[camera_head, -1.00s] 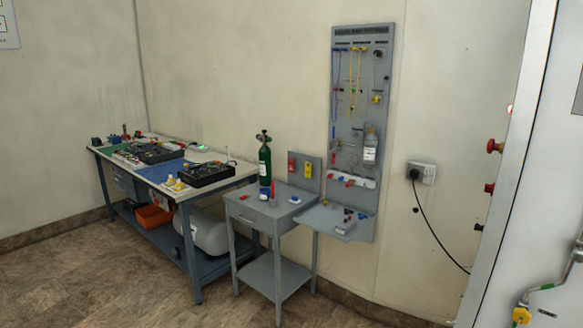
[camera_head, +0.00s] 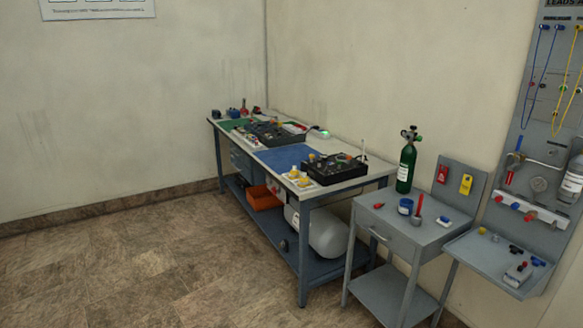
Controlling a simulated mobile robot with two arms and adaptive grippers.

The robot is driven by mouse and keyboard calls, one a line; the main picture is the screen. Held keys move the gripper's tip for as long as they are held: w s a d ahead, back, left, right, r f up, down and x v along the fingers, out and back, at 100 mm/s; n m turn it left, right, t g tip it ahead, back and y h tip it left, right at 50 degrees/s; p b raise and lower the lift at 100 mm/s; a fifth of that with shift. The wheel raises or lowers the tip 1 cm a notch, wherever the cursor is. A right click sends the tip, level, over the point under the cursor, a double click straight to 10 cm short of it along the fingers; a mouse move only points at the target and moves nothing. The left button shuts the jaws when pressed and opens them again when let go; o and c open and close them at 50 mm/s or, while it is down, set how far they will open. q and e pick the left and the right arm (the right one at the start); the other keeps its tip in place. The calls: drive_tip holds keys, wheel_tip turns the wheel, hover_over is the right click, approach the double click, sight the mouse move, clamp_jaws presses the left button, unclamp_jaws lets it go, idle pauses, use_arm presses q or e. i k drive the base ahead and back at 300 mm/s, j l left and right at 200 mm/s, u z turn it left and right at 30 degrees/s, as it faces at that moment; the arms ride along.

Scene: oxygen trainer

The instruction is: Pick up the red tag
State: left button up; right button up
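A red tag (camera_head: 442,174) hangs on the upright grey back panel of the small side table, at the right of the head view. A yellow tag (camera_head: 466,184) hangs just to its right on the same panel. The small grey table (camera_head: 391,236) stands below them, with a green oxygen cylinder (camera_head: 405,168) upright at its back left. Neither of my grippers is in the head view.
A long workbench (camera_head: 345,187) with electronic trainer boards stands left of the small table. A grey wall board (camera_head: 544,120) with leads and a shelf (camera_head: 483,252) is at the right edge. The floor (camera_head: 150,270) at the left is clear.

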sight(442, 174)
drive_tip(key=i+j, duration=0.15)
drive_tip(key=i, duration=0.4)
drive_tip(key=i+j, duration=0.15)
drive_tip(key=i, duration=0.4)
drive_tip(key=i+j, duration=0.15)
drive_tip(key=i, duration=0.45)
